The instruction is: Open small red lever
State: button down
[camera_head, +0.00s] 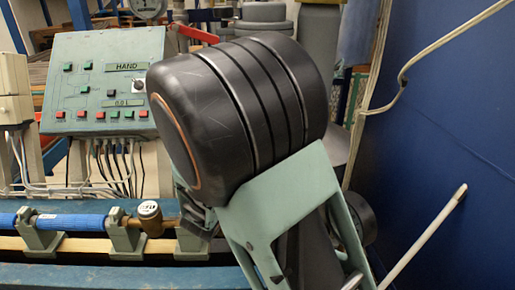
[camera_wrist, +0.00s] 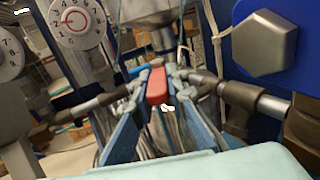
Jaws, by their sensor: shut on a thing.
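In the wrist view, a small red lever (camera_wrist: 157,86) stands between the fingertips of my gripper (camera_wrist: 160,82). The blue-grey fingers are closed on it from both sides, and its upper part shows between them. The lever's lower end and its joint to the pipe are hard to make out. In the head view, my dark arm link and green bracket cover the middle, and the fingers are not clearly seen. A red lever (camera_head: 197,34) shows above my arm link there; I cannot tell whether it is the same one.
White dials (camera_wrist: 77,22) and a grey hexagonal cap (camera_wrist: 264,43) on blue stand near my gripper. In the head view, a control panel (camera_head: 85,78) is at left, a blue pipe (camera_head: 70,221) with a brass fitting (camera_head: 150,212) below it, and a blue wall (camera_head: 450,120) at right.

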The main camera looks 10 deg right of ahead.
jog(key=shift+d+y, duration=0.1)
jog(key=shift+y, duration=0.2)
dwell(0.4)
jog(key=c, duration=1.9)
grip_release()
jog(key=shift+s, duration=0.1)
jog(key=v, duration=1.2)
jog(key=shift+f, duration=0.15)
jog(key=shift+c, duration=0.2)
